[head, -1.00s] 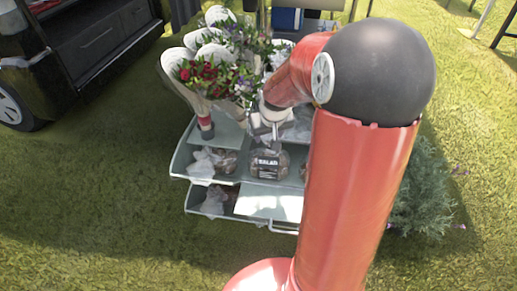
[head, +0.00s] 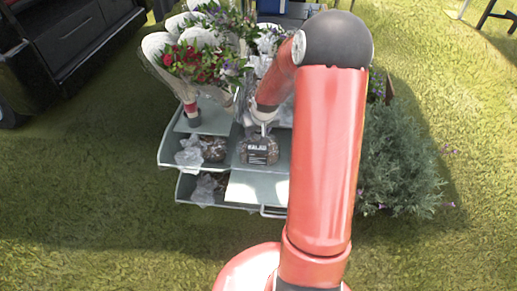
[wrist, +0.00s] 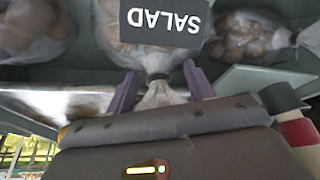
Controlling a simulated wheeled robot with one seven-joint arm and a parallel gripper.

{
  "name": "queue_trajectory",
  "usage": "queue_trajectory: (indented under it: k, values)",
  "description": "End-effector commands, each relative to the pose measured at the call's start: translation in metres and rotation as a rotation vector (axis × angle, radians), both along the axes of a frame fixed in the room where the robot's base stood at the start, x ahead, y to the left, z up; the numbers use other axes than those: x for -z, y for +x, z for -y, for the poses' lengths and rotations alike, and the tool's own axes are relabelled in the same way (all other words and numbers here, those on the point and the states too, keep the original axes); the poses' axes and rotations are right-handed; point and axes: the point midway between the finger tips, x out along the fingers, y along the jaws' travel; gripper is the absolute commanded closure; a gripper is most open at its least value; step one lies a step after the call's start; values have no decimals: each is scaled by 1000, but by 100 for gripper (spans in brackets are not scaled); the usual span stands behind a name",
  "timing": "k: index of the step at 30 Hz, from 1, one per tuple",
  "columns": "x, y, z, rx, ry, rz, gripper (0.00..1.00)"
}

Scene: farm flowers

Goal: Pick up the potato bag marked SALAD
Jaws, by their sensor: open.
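The potato bag marked SALAD (head: 258,155) stands on the upper shelf of the cart. It is a clear bag with a dark label, and the label also shows upside down in the wrist view (wrist: 160,26). My gripper (wrist: 160,88) is open, with one purple finger on each side of the bag's gathered neck. The neck (wrist: 158,92) lies between the fingers with a gap on each side. In the head view my gripper (head: 262,122) is just above the bag, and my arm hides part of the shelf to its right.
Another potato bag (head: 212,149) sits left of it, and one shows on the other side in the wrist view (wrist: 245,36). Wrapped bouquets (head: 205,60) stand close behind on the cart (head: 262,188). A bush (head: 400,165) is at the right. Grass in front is clear.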

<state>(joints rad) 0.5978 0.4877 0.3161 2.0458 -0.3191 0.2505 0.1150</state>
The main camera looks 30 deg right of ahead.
Motion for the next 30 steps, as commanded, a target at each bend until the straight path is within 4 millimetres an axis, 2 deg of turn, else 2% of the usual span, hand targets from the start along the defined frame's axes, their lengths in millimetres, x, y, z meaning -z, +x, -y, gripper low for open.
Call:
queue_trajectory:
  k: [4,15,30]
  values:
    - [0,0,0,0,0,0,50]
    - [0,-1,0,0,0,-1,98]
    - [-2,0,0,0,0,2,100]
